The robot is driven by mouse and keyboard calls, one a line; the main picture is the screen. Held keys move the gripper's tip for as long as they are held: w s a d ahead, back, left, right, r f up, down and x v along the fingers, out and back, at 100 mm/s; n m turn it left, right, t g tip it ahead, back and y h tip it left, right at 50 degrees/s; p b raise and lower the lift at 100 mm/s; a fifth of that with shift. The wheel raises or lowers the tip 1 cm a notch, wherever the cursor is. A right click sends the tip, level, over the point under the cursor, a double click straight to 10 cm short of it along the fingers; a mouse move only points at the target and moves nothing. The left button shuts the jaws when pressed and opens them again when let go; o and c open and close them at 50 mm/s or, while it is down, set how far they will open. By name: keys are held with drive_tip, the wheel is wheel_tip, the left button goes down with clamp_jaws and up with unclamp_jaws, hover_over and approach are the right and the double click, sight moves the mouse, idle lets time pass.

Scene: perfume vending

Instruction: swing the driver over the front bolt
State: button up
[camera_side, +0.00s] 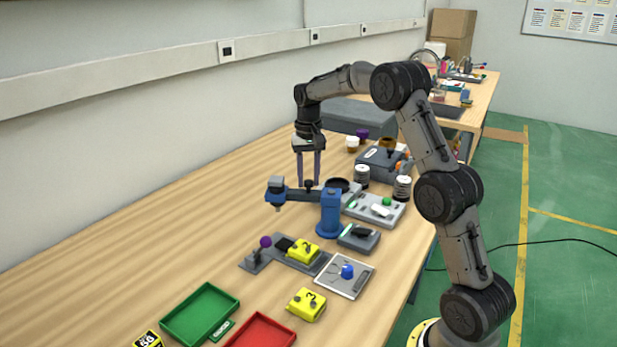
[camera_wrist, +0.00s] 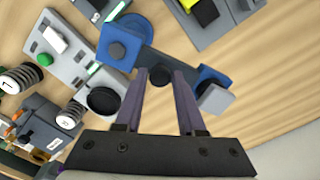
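The driver is a blue post (camera_side: 330,212) with a grey horizontal arm reaching left to a blue head (camera_side: 276,192). In the wrist view the post (camera_wrist: 118,45) is upper left and the head (camera_wrist: 212,82) is right. A black knob (camera_wrist: 160,76) stands on the arm between them. My gripper (camera_side: 309,185) points down with its two fingers apart, one on each side of the knob. In the wrist view my gripper (camera_wrist: 163,74) frames the knob; contact is unclear. Yellow blocks (camera_side: 304,251) (camera_side: 307,304) with dark parts on top sit nearer the camera. I cannot pick out the front bolt.
A purple-knobbed lever (camera_side: 265,242) stands by the first yellow block. A white-topped plate with a blue knob (camera_side: 347,271), a green tray (camera_side: 201,313) and a red tray (camera_side: 258,334) lie in front. Jars (camera_side: 402,188) and devices stand right. The table's left side is clear.

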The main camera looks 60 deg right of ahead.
clamp_jaws()
idle(1.1)
